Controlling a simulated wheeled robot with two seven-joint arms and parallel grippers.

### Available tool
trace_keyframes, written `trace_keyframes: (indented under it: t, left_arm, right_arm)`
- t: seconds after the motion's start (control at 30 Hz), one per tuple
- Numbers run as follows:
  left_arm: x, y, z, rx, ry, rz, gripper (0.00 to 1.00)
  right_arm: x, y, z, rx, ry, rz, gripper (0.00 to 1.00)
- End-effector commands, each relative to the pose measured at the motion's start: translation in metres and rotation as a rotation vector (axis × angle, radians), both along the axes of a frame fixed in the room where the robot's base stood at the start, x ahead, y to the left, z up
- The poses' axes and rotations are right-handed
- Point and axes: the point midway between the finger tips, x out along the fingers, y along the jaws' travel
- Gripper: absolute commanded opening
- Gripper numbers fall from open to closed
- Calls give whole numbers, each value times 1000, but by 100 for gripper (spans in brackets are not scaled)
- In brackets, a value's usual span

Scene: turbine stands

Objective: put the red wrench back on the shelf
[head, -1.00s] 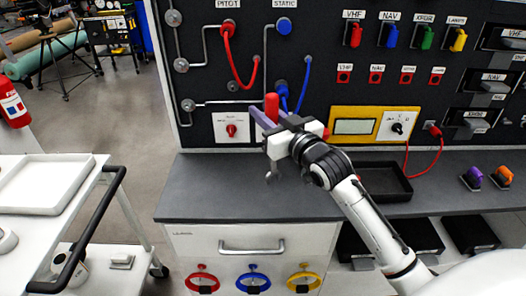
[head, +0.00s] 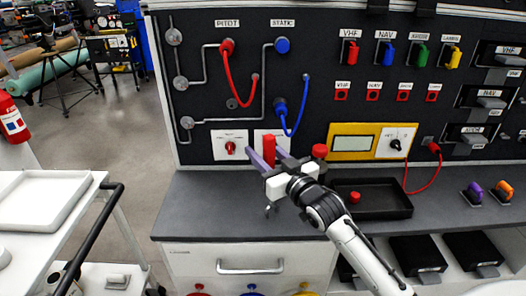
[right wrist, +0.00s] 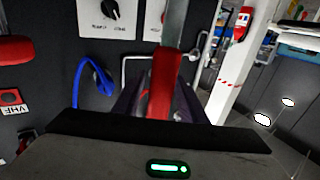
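The red wrench is in my right gripper (head: 270,158). Its red handle (head: 270,150) stands up between the purple-grey fingers, and a small metal end (head: 267,209) shows below the gripper. In the right wrist view, the red handle (right wrist: 164,85) lies between the dark fingers, with its grey metal shaft (right wrist: 174,24) beyond them. The gripper is shut on the handle, and the wrench is held above the dark bench top (head: 210,205). My left gripper is not in view. I cannot tell which surface is the shelf.
The instrument panel (head: 330,60), with hoses and knobs, stands close behind the gripper. A black tray (head: 395,211) lies on the bench to the right. A white cart (head: 80,200) with a tray stands at the left. The bench's left part is clear.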

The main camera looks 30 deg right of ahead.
Motion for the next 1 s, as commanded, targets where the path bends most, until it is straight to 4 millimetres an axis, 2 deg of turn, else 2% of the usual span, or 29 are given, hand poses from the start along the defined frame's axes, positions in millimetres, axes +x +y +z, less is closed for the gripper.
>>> trace_keyframes:
  t: [0.37, 0.53, 0.8, 1.0]
  left_arm:
    - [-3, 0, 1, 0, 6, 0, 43]
    - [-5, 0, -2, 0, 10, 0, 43]
    - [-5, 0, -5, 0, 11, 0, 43]
    - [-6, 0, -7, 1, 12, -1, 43]
  right_arm:
    - [0, 0, 6, 0, -1, 0, 40]
    - [-25, 1, 1, 0, 3, 1, 40]
    - [-82, 2, 0, 1, 3, 0, 40]
    - [-110, 2, 1, 1, 2, 0, 40]
